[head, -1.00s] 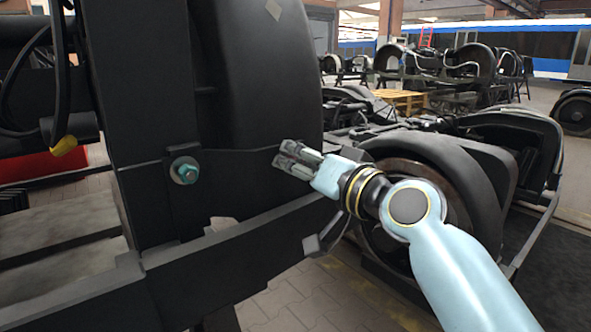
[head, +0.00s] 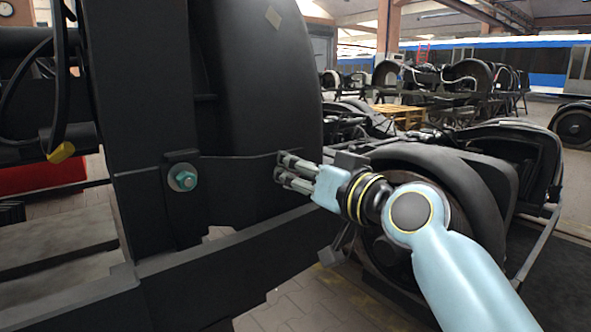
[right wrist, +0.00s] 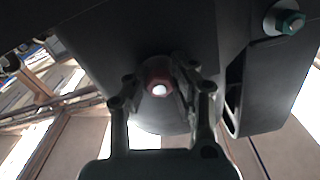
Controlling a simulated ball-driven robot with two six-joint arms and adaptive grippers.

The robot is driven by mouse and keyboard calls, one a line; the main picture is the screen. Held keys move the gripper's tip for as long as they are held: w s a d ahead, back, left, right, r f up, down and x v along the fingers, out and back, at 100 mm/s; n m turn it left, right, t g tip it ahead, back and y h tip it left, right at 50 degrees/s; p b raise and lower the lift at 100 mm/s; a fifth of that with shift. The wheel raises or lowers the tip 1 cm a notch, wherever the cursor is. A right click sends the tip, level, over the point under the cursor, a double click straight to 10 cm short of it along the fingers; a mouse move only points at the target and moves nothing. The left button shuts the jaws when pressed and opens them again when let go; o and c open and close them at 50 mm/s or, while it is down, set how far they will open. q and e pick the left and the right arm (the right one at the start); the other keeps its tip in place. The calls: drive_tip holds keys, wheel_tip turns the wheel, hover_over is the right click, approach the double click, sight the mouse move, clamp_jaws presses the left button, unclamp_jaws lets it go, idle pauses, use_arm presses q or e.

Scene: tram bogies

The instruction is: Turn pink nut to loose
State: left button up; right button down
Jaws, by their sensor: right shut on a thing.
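The pink nut (right wrist: 157,85), dull reddish with a bright white centre, shows in the right wrist view on the dark bogie frame. My right gripper (right wrist: 158,88) has its two fingers on either side of it and is shut on it. In the head view my right gripper (head: 281,171) reaches left to the edge of the dark frame (head: 230,172), and the nut itself is hidden there. My left gripper is in neither view.
A teal nut (head: 182,178) sits on a plate of the frame, left of my right gripper; it also shows in the right wrist view (right wrist: 291,20). A wheel (head: 445,195) of another bogie stands behind my right arm. Tiled floor (head: 300,300) shows below.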

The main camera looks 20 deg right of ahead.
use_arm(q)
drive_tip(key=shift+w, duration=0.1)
use_arm(e)
drive_tip(key=shift+f, duration=0.2)
drive_tip(key=c, duration=1.6)
unclamp_jaws()
drive_tip(key=o, duration=0.5)
drive_tip(key=shift+c, duration=0.2)
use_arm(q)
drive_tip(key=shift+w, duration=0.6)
use_arm(e)
drive_tip(key=shift+r, duration=0.1)
drive_tip(key=shift+s+d, duration=0.1)
drive_tip(key=shift+s, duration=0.15)
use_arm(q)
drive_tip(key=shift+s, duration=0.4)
use_arm(e)
drive_tip(key=v, duration=1.1)
drive_tip(key=shift+s, duration=0.3)
